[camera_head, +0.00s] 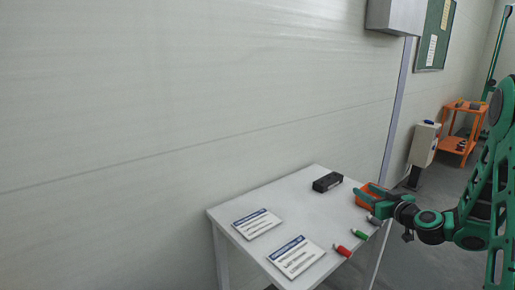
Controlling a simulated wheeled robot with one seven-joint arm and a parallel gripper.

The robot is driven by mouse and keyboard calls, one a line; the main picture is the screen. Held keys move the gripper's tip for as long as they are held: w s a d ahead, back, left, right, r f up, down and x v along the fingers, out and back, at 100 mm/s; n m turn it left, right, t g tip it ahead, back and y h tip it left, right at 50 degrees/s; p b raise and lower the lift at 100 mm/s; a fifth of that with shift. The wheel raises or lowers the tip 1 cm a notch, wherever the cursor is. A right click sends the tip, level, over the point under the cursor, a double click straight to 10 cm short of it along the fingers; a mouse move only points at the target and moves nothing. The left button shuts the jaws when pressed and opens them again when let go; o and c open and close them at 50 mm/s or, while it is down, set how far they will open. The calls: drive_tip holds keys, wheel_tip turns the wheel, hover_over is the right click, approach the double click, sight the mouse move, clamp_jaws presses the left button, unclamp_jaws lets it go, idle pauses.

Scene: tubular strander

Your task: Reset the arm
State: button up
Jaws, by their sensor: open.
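My green and black arm comes in from the right edge of the picture. My gripper (369,196) is at its left end, over the right side of a white table (225,214). It is open, with nothing seen between its fingers. An orange bin (367,203) lies just behind and under the fingers, partly hidden by them. I cannot tell whether the fingers touch it. A grey cylinder (374,220) sits just below the gripper.
A black box (327,182) sits at the table's back. A red cylinder (342,250), a green cylinder (359,234) and two printed cards (257,223) (296,257) lie nearer. A grey wall backs the table. An orange cart (457,143) and a pale box on a post (423,144) stand behind.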

drive_tip(key=s+a+f+n+g, duration=0.1)
drive_tip(key=s+a+g, duration=0.4)
drive_tip(key=s, duration=0.6)
drive_tip(key=s+d+r+m+g+h, duration=0.1)
drive_tip(key=s+d+m+g, duration=0.1)
drive_tip(key=s, duration=1)
drive_tip(key=s+d+r+m+g+h, duration=0.1)
drive_tip(key=s+m+g, duration=0.4)
drive_tip(key=s, duration=0.7)
drive_tip(key=s+d+r+m+g+h, duration=0.1)
drive_tip(key=s+d+m+g, duration=0.2)
drive_tip(key=s, duration=0.8)
drive_tip(key=shift+s+r+m+g, duration=0.2)
drive_tip(key=shift+s+m+g, duration=0.1)
drive_tip(key=shift+s+g, duration=0.1)
drive_tip(key=shift+d, duration=0.1)
drive_tip(key=shift+w+f, duration=0.25)
drive_tip(key=shift+w, duration=0.4)
